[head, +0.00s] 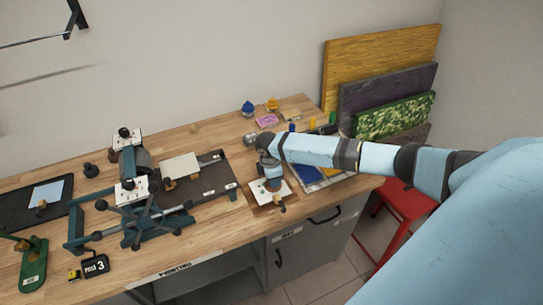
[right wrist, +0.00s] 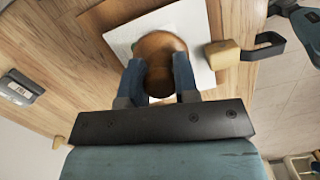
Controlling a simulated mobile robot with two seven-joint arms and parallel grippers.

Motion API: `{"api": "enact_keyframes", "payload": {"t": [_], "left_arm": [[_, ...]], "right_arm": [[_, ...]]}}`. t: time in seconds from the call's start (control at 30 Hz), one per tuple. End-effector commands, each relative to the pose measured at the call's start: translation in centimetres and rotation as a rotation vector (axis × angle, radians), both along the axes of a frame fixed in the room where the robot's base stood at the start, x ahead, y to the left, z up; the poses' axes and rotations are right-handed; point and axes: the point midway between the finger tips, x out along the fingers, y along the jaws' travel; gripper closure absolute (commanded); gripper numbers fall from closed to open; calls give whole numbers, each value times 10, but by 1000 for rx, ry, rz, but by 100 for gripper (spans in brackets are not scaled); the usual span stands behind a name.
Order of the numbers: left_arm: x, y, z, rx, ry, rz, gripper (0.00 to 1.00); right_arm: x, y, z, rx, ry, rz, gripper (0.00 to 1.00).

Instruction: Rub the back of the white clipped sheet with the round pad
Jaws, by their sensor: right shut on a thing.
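The white sheet (head: 285,189) lies on a brown board (head: 263,203) near the table's front right edge; it also shows in the right wrist view (right wrist: 196,28). I cannot tell whether the pad touches the sheet. My left gripper is not in view.
A printing press (head: 128,195) with a spoked wheel stands to the left. Small coloured items (head: 266,121) are at the back. Boards (head: 380,70) lean on the wall, and a red stool (head: 408,200) stands at the right. The wood between press and sheet is largely clear.

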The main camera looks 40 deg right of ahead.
Motion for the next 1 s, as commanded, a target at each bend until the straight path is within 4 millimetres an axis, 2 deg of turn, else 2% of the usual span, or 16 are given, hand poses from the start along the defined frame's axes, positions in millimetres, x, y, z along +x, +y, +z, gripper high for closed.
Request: {"api": "enact_keyframes", "payload": {"t": [0.33, 1.0], "left_arm": [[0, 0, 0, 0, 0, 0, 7], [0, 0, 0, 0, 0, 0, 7]], "right_arm": [[-5, -16, -3, -1, 3, -1, 97], [1, 8, -1, 1, 2, 1, 97]]}}
